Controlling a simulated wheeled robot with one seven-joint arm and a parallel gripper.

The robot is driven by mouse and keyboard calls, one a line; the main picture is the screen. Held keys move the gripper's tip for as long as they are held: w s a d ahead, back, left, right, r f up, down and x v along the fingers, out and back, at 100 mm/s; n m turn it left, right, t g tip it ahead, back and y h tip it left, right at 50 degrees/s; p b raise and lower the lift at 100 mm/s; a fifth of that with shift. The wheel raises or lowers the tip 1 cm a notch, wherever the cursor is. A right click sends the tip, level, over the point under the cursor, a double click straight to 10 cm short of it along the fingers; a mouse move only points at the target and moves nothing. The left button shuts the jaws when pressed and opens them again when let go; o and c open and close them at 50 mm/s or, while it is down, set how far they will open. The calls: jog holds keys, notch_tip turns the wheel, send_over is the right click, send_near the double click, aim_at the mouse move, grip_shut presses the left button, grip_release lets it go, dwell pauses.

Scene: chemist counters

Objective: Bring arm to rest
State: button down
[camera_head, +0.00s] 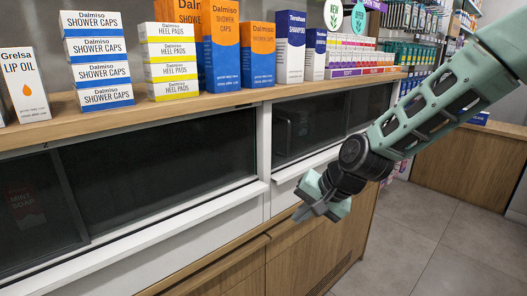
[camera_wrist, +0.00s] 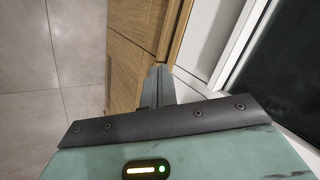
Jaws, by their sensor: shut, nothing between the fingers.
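My gripper (camera_head: 305,213) is at the end of my green arm, which reaches in from the upper right in the head view. The gripper is shut and empty. It hangs in front of the counter (camera_head: 315,232), a little below its white ledge. In the wrist view the closed fingers (camera_wrist: 157,88) point toward the wooden counter front (camera_wrist: 140,60). I cannot tell the exact gap between the fingers and the counter.
A wooden shelf (camera_head: 215,101) above dark glass panels (camera_head: 160,165) holds several boxes, including shower caps (camera_head: 97,60) and a lip oil box (camera_head: 24,85). Grey tiled floor (camera_head: 410,235) is clear at the right. A wooden counter (camera_head: 465,165) stands behind.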

jog(key=s+d+r+n+g+h, duration=0.1)
jog(key=s+n, duration=0.5)
jog(key=s, duration=0.8)
jog(key=s+d+r+n+g+h, duration=0.1)
jog(key=s+n, duration=0.5)
jog(key=s, duration=0.9)
jog(key=r+g+h, duration=0.1)
jog(key=g+h, duration=0.1)
jog(key=shift+d+h, duration=0.2)
jog(key=shift+h, duration=0.2)
